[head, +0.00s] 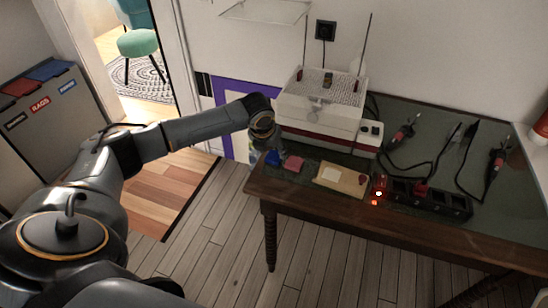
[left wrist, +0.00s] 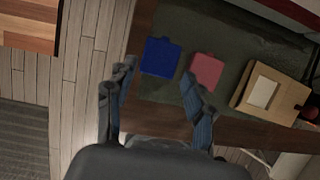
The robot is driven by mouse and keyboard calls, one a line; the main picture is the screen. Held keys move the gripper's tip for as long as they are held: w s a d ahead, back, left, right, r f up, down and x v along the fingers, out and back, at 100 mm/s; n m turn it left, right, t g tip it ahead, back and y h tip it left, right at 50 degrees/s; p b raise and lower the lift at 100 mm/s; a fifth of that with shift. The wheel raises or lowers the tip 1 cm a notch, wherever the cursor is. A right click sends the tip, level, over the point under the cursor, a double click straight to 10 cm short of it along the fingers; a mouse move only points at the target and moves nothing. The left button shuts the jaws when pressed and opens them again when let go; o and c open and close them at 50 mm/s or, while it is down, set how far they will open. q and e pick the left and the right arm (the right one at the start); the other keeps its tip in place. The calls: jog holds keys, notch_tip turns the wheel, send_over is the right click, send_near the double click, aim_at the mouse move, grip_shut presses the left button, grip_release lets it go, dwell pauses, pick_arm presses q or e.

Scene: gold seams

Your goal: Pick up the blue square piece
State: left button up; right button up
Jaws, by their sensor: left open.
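The blue square piece (left wrist: 160,57) lies flat on the dark mat near the table's left end. In the head view the blue piece (head: 273,157) shows small, just below my left gripper (head: 262,143). In the left wrist view my left gripper (left wrist: 160,100) is open and empty, its two fingers apart. The blue piece lies ahead of the gap between the fingers, apart from them. A pink-red square piece (left wrist: 207,70) lies to its right, with the right finger's tip close to its lower edge. My right gripper is not in view.
A wooden board with a pale square (left wrist: 262,93) lies right of the pink piece. A white machine (head: 322,105) stands behind the pieces. A black power strip (head: 430,198) with red lights and soldering tools (head: 401,135) fill the right side.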

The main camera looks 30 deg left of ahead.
aim_at(274, 156)
pick_arm(q)
jog(key=x, duration=0.3)
jog(key=shift+w+f, duration=0.2)
jog(key=shift+f, duration=0.1)
jog(key=c, duration=0.9)
jog(key=shift+o, duration=0.2)
jog(key=shift+r, duration=0.15)
